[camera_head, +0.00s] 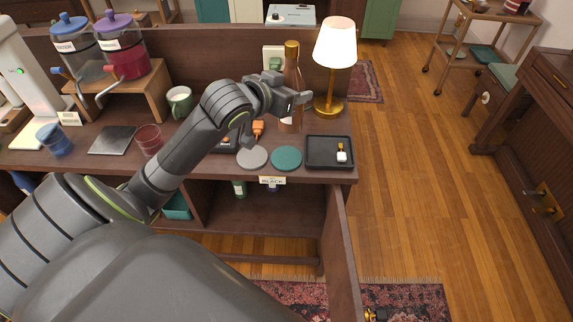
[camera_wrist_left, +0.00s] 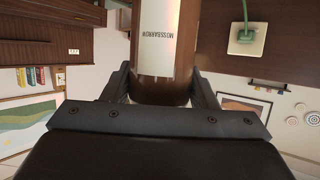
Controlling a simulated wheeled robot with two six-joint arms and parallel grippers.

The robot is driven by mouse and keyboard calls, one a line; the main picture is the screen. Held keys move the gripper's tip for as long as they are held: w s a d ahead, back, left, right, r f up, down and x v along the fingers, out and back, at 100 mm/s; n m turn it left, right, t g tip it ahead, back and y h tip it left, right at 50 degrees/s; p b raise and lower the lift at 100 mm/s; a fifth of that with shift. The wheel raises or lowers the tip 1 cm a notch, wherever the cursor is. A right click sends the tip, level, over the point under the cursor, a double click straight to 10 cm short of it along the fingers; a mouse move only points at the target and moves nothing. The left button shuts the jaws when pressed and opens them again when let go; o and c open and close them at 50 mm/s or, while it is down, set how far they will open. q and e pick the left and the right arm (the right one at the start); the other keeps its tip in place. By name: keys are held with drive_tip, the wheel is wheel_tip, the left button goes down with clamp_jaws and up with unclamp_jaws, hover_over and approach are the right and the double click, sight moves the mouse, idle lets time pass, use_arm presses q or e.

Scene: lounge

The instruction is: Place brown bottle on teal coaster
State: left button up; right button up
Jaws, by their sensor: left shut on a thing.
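The brown bottle (camera_head: 292,75) is upright at the back right of the sideboard top, just left of the lamp. My left gripper (camera_head: 296,98) is shut on it around its body. In the left wrist view the bottle (camera_wrist_left: 168,45), with a white label, stands between the two fingers of my left gripper (camera_wrist_left: 165,85). The teal coaster (camera_head: 287,158) lies flat near the front edge, bare, nearer than the bottle. I cannot tell whether the bottle's base touches the surface. My right gripper is not in view.
A grey coaster (camera_head: 252,157) lies left of the teal one, and a black tray (camera_head: 330,165) with a small item lies right of it. A green mug (camera_head: 180,100) and drink dispensers (camera_head: 122,50) stand further left.

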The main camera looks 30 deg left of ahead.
use_arm(q)
drive_tip(key=shift+a+f+b, duration=0.3)
drive_tip(key=shift+a+f, duration=0.2)
drive_tip(key=shift+f, duration=0.35)
wheel_tip(320, 180, down, 10)
drive_tip(key=shift+r+b, duration=0.15)
drive_tip(key=shift+b, duration=0.25)
drive_tip(key=o, duration=1.4)
drive_tip(key=shift+s+f, duration=0.1)
drive_tip(key=shift+f, duration=0.1)
drive_tip(key=shift+o, duration=0.2)
drive_tip(key=shift+r, duration=0.2)
drive_tip(key=p+v, duration=0.1)
drive_tip(key=v, duration=1.1)
